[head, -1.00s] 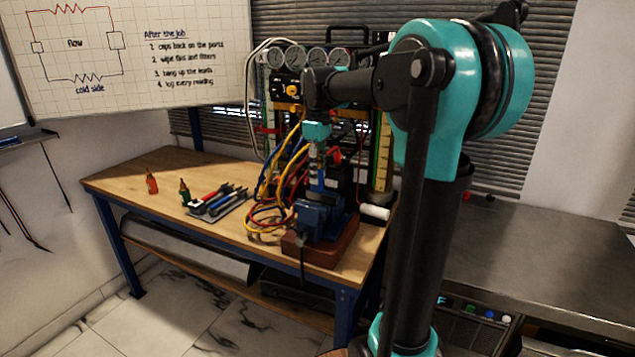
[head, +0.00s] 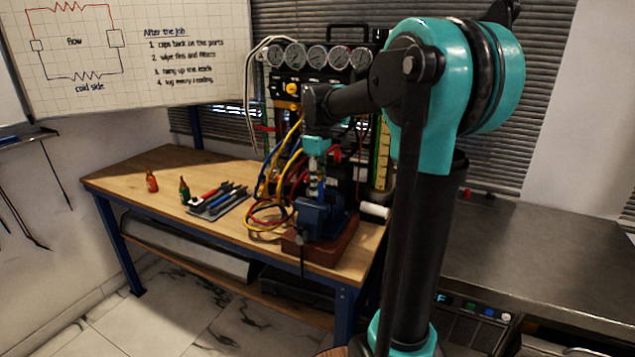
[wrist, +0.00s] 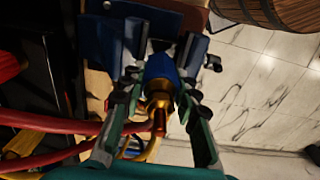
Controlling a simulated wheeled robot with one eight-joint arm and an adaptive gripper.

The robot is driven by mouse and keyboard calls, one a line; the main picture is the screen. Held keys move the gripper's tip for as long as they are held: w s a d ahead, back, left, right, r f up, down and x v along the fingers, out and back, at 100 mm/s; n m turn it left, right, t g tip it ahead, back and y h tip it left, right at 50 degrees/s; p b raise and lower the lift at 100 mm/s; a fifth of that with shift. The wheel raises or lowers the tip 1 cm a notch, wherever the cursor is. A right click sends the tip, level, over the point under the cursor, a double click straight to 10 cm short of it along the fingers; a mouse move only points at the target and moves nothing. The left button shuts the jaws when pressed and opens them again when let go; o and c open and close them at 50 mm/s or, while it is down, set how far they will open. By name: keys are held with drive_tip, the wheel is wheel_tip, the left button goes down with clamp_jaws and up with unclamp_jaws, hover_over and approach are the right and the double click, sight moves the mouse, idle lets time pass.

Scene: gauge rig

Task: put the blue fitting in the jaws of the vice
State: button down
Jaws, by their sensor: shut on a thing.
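The blue fitting (wrist: 161,68) has a blue body and a brass end. It sits between the fingers of my gripper (wrist: 163,82) in the wrist view, and the fingers are shut on it. In the head view my gripper (head: 315,182) points down, directly over the blue vice (head: 322,218), with its fingertips close to the top of the jaws. The vice stands on a red-brown block at the bench's front right corner. Part of the vice (wrist: 101,28) shows beyond the fingers in the wrist view. I cannot tell whether the fitting is between the jaws.
The gauge rig (head: 318,62) stands behind the vice, with red, yellow and blue hoses (head: 268,212) hanging close to its left. Left on the bench (head: 150,165) are a tool mat (head: 222,203) and two small bottles. A white roll (head: 375,211) lies right of the vice.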

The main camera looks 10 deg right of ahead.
drive_tip(key=c, duration=1.1)
unclamp_jaws()
drive_tip(key=shift+c, duration=0.2)
wheel_tip(320, 180, up, 13)
drive_tip(key=shift+r, duration=0.15)
